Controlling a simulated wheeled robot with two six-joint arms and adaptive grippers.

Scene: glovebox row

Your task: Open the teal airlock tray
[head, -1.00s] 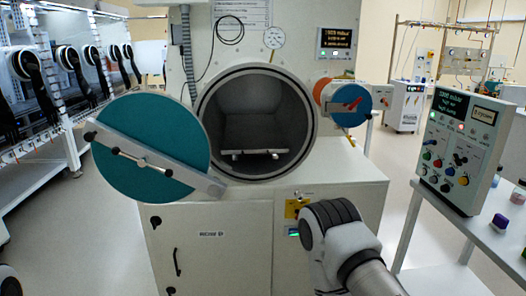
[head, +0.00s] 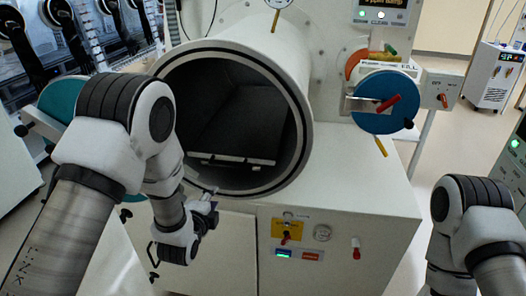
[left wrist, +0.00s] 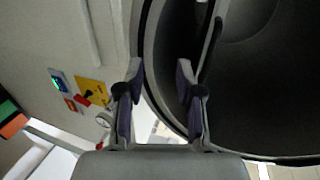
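The large round airlock (head: 307,100) stands open, and its teal door (head: 62,98) is swung out to the left, mostly hidden behind my left arm. Inside the dark chamber lies a dark tray (head: 238,120) with a pale handle bar (head: 232,160) across its front. The tray sits inside the chamber. My left gripper (head: 208,194) is outside, close to the lower left rim of the opening, short of the handle bar. In the left wrist view its two fingers (left wrist: 160,76) are apart with nothing clearly between them. My right gripper is out of view.
A smaller port with a blue door (head: 385,103) and red handle is right of the chamber. Below are a yellow switch plate (head: 290,229) and a red knob (head: 356,250) on the cabinet (head: 345,200).

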